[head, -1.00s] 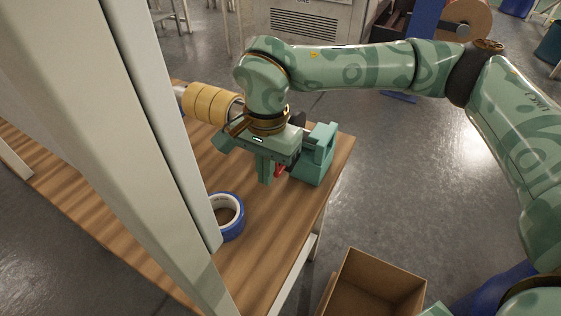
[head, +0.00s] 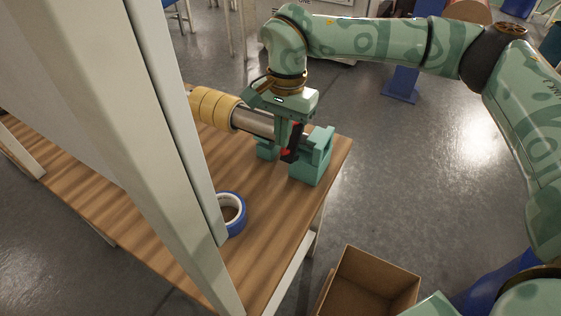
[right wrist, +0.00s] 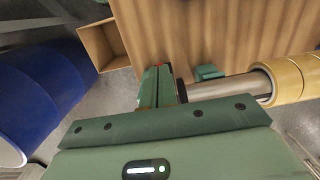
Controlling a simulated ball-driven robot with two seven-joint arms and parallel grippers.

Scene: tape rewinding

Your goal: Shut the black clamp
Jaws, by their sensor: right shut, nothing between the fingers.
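The black clamp (head: 292,144), with red parts, stands near upright against the teal stand (head: 318,158) at the end of the metal roller (head: 254,122). My right gripper (head: 282,142) is shut and empty, pointing down just left of the clamp in the head view. I cannot tell whether it touches the clamp, or whether the clamp is fully shut. In the right wrist view the fingers (right wrist: 158,80) are together, and they hide most of the clamp. My left gripper is not in view.
Yellow tape rolls (head: 212,107) sit on the roller. A blue tape roll (head: 233,215) lies on the wooden table (head: 262,212). An open cardboard box (head: 372,285) stands below the table's right edge. A pale post (head: 125,150) blocks the left side.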

